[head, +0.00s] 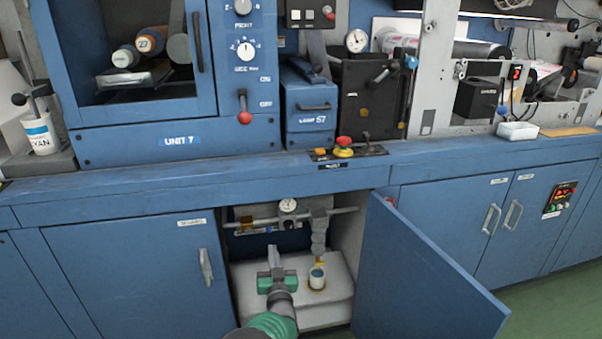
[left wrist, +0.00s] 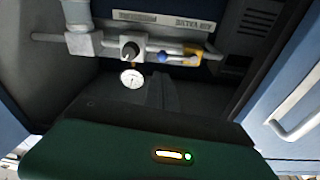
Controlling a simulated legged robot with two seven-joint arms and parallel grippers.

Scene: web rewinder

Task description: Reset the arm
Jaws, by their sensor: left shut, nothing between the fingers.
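My left gripper (head: 273,256) reaches in from the bottom of the head view, with a green body and grey fingers pointing away. It is shut and empty, in front of the open cabinet bay under the blue counter. In the left wrist view, my green gripper body fills the bottom, and the dark shut fingers (left wrist: 161,92) point into the bay. No second gripper shows.
The blue cabinet door (head: 420,265) stands open to the right. A closed door (head: 130,270) is at left.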

